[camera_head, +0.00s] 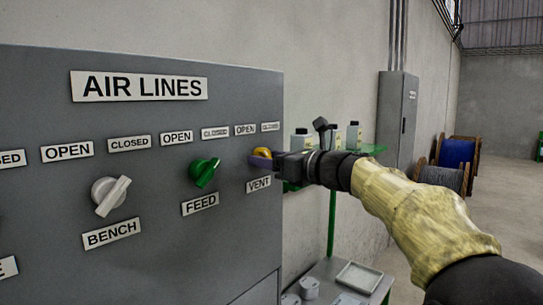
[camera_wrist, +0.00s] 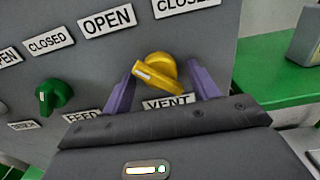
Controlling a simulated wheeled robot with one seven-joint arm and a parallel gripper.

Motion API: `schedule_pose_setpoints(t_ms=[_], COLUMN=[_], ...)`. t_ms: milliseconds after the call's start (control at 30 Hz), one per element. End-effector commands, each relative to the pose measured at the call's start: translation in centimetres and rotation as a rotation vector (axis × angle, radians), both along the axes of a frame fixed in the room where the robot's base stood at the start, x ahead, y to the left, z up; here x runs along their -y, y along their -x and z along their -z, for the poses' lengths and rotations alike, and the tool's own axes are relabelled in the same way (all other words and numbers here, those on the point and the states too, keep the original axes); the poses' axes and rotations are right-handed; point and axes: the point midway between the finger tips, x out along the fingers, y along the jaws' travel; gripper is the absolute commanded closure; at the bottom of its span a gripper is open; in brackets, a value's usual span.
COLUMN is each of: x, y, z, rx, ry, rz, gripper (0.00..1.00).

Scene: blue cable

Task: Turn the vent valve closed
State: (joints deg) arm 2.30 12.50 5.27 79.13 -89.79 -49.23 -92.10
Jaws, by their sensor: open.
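The vent valve is a yellow knob (camera_head: 263,151) on the right end of the grey panel, above the VENT label (camera_head: 258,184). In the wrist view, the yellow knob (camera_wrist: 158,72) has a white mark at its left end. An OPEN label (camera_wrist: 107,20) is to its upper left and a CLOSED label (camera_wrist: 185,5) to its upper right. My gripper (camera_head: 264,160) is at the knob. In the wrist view, the purple fingers of my gripper (camera_wrist: 161,76) are open, one on each side of the knob. I cannot tell whether they touch it.
The green FEED knob (camera_head: 204,172) and the grey BENCH knob (camera_head: 110,196) are left of the vent valve on the panel (camera_head: 60,180). Right of the panel, a green shelf (camera_head: 370,149) holds several bottles. A green-framed bench with a tray (camera_head: 358,277) stands below.

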Motion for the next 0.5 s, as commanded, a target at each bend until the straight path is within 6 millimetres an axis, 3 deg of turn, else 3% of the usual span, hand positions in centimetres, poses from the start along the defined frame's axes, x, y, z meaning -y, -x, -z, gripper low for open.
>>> schedule_pose_setpoints(t_ms=[133,333,500], x=[0.04,0.07,0.08], y=[0.02,0.03,0.03], z=[0.01,0.0,-0.01], rx=[0.0,0.0,-0.002], ry=[0.0,0.0,-0.002], rz=[0.0,0.001,0.001], gripper=[0.44,0.84,0.85])
